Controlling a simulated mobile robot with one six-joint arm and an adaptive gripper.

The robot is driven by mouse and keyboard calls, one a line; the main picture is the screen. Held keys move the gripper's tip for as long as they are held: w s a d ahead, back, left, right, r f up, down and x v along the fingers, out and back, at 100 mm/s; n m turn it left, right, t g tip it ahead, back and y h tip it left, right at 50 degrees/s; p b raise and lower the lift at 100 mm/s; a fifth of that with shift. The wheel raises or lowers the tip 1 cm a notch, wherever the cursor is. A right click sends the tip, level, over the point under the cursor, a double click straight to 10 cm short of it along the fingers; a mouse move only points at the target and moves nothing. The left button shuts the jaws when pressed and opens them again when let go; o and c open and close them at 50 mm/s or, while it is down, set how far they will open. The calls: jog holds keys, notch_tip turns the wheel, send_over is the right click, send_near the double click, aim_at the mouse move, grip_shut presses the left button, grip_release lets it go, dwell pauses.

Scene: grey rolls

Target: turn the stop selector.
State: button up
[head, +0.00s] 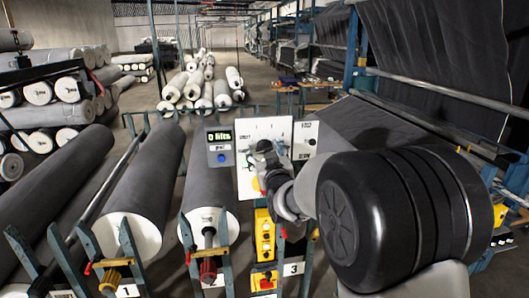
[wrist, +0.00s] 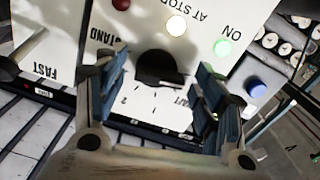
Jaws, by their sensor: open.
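A white control panel (head: 246,180) stands upright beyond my arm in the head view. In the wrist view a black rotary selector (wrist: 158,66) sits on this panel (wrist: 60,45), with marks and a "2" around it. I cannot read a label that names it the stop selector. My gripper (wrist: 163,72) is open, with one finger on each side of the black selector. Whether the fingers touch it I cannot tell. In the head view my gripper (head: 268,158) is small and dark in front of the panel and hides the selector.
Red, white (wrist: 176,26) and green (wrist: 223,47) lamps sit near the selector, with a blue button (wrist: 257,90) to the right. Another black control (wrist: 8,68) is at the far left. A display box (head: 220,146) adjoins the panel. Grey rolls (head: 145,190) lie left.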

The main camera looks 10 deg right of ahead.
jog(key=shift+c, duration=0.4)
jog(key=c, duration=1)
jog(key=shift+f+b, duration=0.1)
jog(key=shift+b, duration=0.3)
jog(key=m+b, duration=0.3)
jog(key=b, duration=0.1)
jog(key=shift+m, duration=0.4)
jog(key=m+b, duration=0.1)
jog(key=m, duration=0.1)
jog(key=m+b, duration=0.1)
jog(key=b, duration=0.1)
jog(key=shift+r+m+b, duration=0.2)
jog(key=shift+m+b, duration=0.1)
jog(key=shift+m, duration=0.1)
jog(key=o, duration=1.1)
